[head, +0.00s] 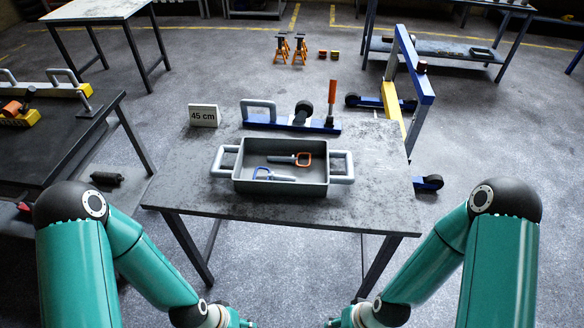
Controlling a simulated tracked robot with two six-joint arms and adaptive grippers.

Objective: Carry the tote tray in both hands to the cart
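The grey tote tray (282,187) sits level on the near worktable (380,191), with a light handle at each short end. I cannot tell for certain which thing is the cart.
A blue bar with a grey handle (259,109) lies behind the tray, beside a "45 cm" sign (204,115). A blue and yellow frame (408,85) stands right of the table. A dark bench (70,150) is at left. Orange stands (299,48) are on open floor behind.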

